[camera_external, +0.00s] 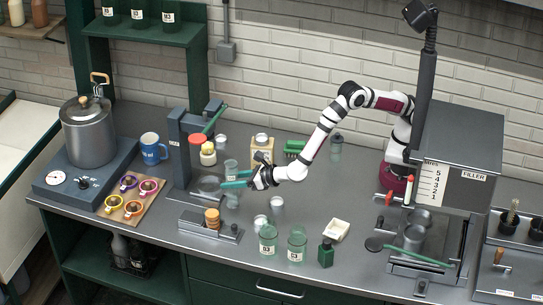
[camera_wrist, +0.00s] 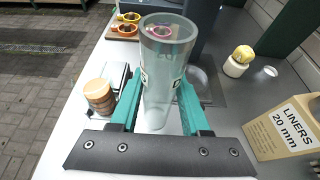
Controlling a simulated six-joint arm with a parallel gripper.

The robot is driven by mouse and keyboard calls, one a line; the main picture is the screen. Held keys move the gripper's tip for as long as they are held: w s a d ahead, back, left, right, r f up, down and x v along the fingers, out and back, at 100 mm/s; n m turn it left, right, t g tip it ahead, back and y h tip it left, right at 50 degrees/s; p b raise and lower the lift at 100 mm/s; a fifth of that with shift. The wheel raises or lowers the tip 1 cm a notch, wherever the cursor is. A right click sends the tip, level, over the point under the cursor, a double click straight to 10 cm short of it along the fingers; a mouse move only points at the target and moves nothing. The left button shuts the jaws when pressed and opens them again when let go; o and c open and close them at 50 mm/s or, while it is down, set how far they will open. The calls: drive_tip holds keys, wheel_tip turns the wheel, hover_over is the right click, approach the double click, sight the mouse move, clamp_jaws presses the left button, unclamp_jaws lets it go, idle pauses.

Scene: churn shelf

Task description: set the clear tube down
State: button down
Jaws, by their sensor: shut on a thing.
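The clear tube (camera_wrist: 165,65) is an open-topped, see-through cylinder with a small dark marking. It stands between the two green fingers of my gripper (camera_wrist: 159,85) in the wrist view. My gripper is shut on it. In the external view my gripper (camera_external: 230,180) is over the left middle of the counter, just right of the dark green-grey press stand. The tube (camera_external: 231,165) shows there faintly above and below the fingers. I cannot tell whether its bottom touches the counter.
A stand (camera_external: 180,150) with a round plate is close on the left. A liners box (camera_wrist: 285,130) is to the right in the wrist view. Glass jars (camera_external: 268,240) stand nearer the front edge.

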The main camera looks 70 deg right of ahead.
drive_tip(key=shift+f, duration=1.8)
drive_tip(key=shift+f, duration=0.1)
drive_tip(key=shift+c, duration=1.9)
unclamp_jaws()
